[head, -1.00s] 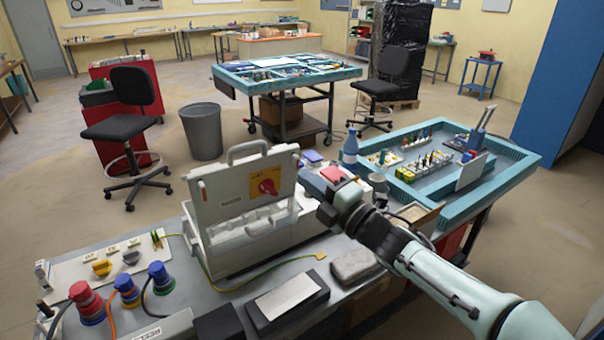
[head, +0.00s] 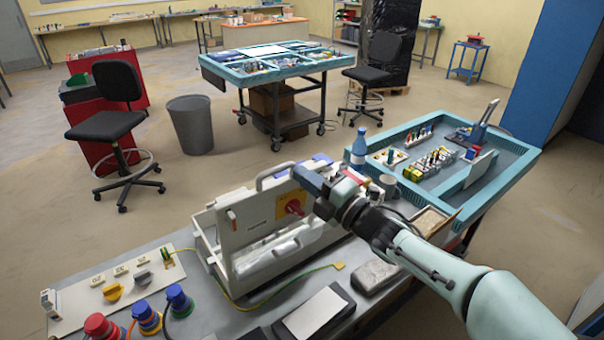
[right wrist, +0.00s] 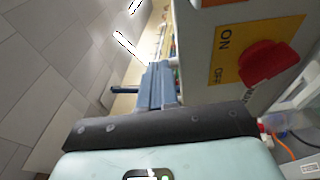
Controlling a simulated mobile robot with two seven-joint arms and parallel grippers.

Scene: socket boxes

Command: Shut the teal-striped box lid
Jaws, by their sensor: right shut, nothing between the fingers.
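The grey box (head: 205,238) stands on the near bench. Its raised lid panel (head: 258,228) has a carry handle on top and a yellow plate with a red knob (head: 292,206). I cannot make out a teal stripe on it. My right gripper (head: 306,180) is at the panel's upper right, its fingers together and empty. In the right wrist view the blue-grey fingers (right wrist: 156,86) are beside the panel with the red knob (right wrist: 268,64). I cannot tell whether they touch it. My left gripper is not in view.
A switch board (head: 110,290) and red and blue sockets are at the front left. A grey pad (head: 375,277) and a dark-edged white block (head: 315,312) lie before the box. A blue bottle (head: 358,150) and teal tray (head: 520,160) stand to the right.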

